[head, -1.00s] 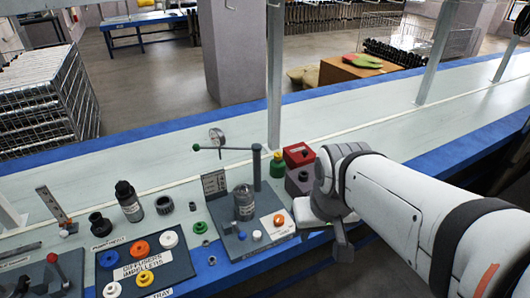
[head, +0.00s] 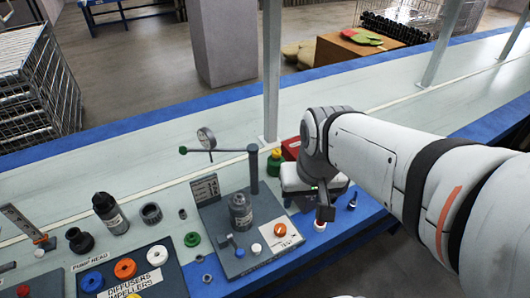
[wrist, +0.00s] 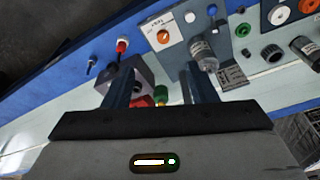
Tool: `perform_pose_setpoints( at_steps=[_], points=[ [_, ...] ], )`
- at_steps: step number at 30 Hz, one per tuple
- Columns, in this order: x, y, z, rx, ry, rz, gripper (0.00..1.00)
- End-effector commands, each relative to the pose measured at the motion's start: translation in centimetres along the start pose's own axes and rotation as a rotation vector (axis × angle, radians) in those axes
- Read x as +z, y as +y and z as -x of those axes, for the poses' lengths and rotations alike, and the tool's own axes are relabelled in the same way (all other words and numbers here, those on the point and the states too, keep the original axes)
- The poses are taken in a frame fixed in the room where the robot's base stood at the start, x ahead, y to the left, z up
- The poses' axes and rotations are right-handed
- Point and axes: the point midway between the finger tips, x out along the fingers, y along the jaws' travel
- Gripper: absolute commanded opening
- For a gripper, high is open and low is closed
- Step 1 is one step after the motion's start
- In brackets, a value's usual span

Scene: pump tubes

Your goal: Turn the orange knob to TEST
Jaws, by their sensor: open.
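The orange knob (head: 280,229) sits on a white label plate on the grey test stand base (head: 213,225), at its right side. It also shows in the wrist view (wrist: 163,37), near the top centre, beyond the fingertips. Small lettering surrounds it, but I cannot read the knob's setting. My gripper (head: 325,208) is right of the knob in the head view, apart from it. In the wrist view my gripper's two fingers (wrist: 160,80) are spread, with nothing held between them.
A grey bottle (head: 240,212) and a post with a horizontal arm (head: 253,170) stand on the same base. A red box (head: 291,148) and green-capped yellow bottle (head: 274,161) are behind. A red-topped part (wrist: 122,46) is near the left finger. A parts tray (head: 172,268) lies left.

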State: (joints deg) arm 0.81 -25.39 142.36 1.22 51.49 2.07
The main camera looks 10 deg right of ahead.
Motion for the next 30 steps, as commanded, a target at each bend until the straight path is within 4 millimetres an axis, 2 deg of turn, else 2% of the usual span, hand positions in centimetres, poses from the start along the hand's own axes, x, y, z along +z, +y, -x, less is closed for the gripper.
perform_pose_setpoints(
  at_steps=[1, 5, 8, 12, 15, 18, 21, 24, 30],
  points=[
    [-0.3, -0.3, -1.7, -0.01, -0.024, -0.049, 0.56],
    [-2.1, -0.4, -6.2, -0.049, -0.105, -0.283, 0.59],
    [-3.8, -0.1, -10.7, -0.079, -0.186, -0.519, 0.59],
    [-6.0, 0.8, -17.0, -0.104, -0.296, -0.848, 0.59],
    [-7.2, 1.5, -21.0, -0.112, -0.366, -1.051, 0.59],
    [-8.0, 2.2, -24.1, -0.113, -0.42, -1.208, 0.59],
    [-8.5, 2.6, -26.1, -0.112, -0.456, -1.312, 0.59],
    [-8.8, 2.8, -27.2, -0.111, -0.474, -1.367, 0.59],
    [-8.2, 2.1, -29.3, -0.109, -0.483, -1.384, 0.59]
  ],
)
